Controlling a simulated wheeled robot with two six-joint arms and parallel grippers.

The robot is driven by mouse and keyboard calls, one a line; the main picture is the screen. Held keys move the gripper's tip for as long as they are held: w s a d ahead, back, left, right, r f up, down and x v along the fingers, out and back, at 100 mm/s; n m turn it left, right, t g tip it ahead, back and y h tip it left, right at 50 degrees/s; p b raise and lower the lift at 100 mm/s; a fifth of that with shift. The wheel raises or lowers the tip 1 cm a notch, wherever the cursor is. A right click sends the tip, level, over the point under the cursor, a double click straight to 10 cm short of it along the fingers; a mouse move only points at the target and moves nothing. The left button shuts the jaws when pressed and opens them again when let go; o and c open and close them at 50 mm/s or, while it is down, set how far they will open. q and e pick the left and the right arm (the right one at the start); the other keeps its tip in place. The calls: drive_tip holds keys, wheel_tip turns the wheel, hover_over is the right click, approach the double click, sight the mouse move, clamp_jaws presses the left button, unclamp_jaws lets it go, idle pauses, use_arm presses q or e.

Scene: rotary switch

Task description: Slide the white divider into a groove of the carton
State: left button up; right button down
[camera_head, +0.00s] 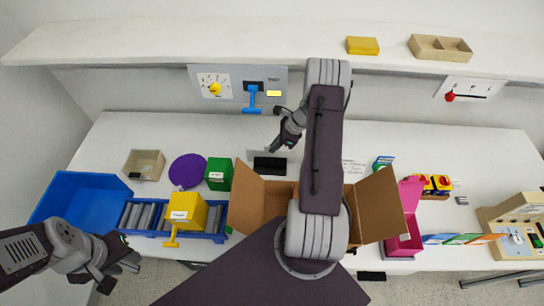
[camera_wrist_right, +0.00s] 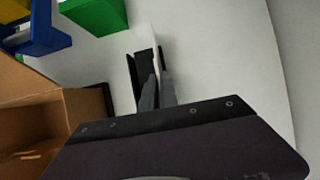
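The brown open carton (camera_head: 252,206) stands at the table's front, flaps spread, partly covered by my right arm; its inside also shows in the wrist view (camera_wrist_right: 35,130). My right gripper (camera_head: 276,147) is behind the carton, over a black block (camera_head: 270,166). In the wrist view its fingers (camera_wrist_right: 158,92) are beside a dark strip and a thin white edge (camera_wrist_right: 158,60), which may be the white divider. I cannot tell whether the fingers hold it. My left gripper (camera_head: 122,275) is open and empty, off the table's front left. The grooves are hidden.
A green box (camera_head: 219,175), purple disc (camera_head: 187,170) and yellow box (camera_head: 187,207) on a blue rack stand left of the carton. A blue bin (camera_head: 75,190) is further left. A pink box (camera_head: 405,238) stands close to the carton's right flap. A shelf (camera_head: 200,42) runs along the back.

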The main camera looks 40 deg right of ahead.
sight(276, 155)
drive_tip(key=shift+r+p, duration=2.45)
drive_tip(key=shift+r, duration=0.65)
drive_tip(key=shift+d+r+p, duration=0.1)
drive_tip(key=shift+r+p, duration=0.25)
drive_tip(key=shift+d+r, duration=0.15)
drive_tip(key=shift+d, duration=0.1)
drive_tip(key=shift+r, duration=0.15)
